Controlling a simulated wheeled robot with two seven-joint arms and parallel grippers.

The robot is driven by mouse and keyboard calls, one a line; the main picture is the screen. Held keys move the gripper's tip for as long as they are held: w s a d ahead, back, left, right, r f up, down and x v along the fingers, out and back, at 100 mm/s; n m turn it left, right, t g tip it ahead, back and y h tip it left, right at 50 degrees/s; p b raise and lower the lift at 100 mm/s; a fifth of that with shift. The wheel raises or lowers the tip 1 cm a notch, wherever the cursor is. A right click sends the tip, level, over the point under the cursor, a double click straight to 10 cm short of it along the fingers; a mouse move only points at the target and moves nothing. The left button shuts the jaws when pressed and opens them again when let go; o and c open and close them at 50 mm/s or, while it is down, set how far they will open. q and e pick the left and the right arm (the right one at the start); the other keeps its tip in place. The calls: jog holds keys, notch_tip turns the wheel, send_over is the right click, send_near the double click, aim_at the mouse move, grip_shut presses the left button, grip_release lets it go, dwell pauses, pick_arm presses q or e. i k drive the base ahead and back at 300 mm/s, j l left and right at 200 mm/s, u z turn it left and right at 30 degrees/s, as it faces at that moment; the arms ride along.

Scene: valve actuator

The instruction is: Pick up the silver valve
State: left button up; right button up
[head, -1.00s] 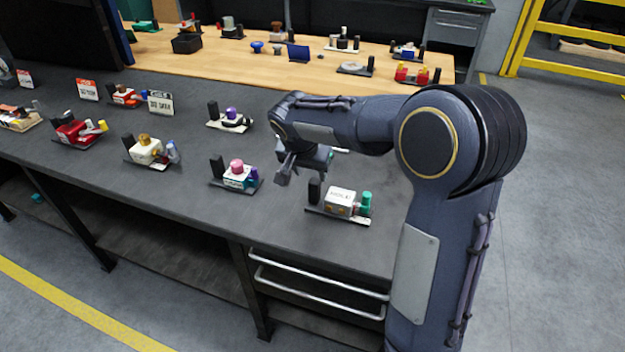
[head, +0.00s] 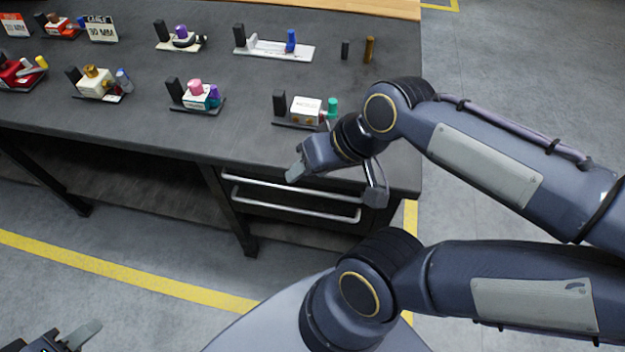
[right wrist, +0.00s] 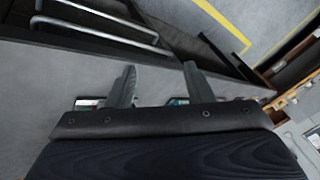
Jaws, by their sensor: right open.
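I cannot tell for sure which thing is the silver valve. A small dark grey cylinder (head: 345,50) and a brass-coloured cylinder (head: 369,50) stand upright at the table's right. Left of them is a pale plate unit with a blue cap (head: 275,47). A white block unit with a green knob (head: 308,110) sits near the front edge. My right gripper (head: 335,184) is open and empty, by the front edge just below that unit. Its spread fingers (right wrist: 160,84) show in the right wrist view. My left gripper (head: 66,337) is partly seen at bottom left, away from the table.
Several more valve units, such as one with a pink knob (head: 194,94) and a cream one (head: 95,82), stand along the dark table (head: 235,130). Drawer handles (head: 290,197) stick out under the front edge.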

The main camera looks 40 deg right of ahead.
aim_at(303, 113)
jog(key=z, duration=1.25)
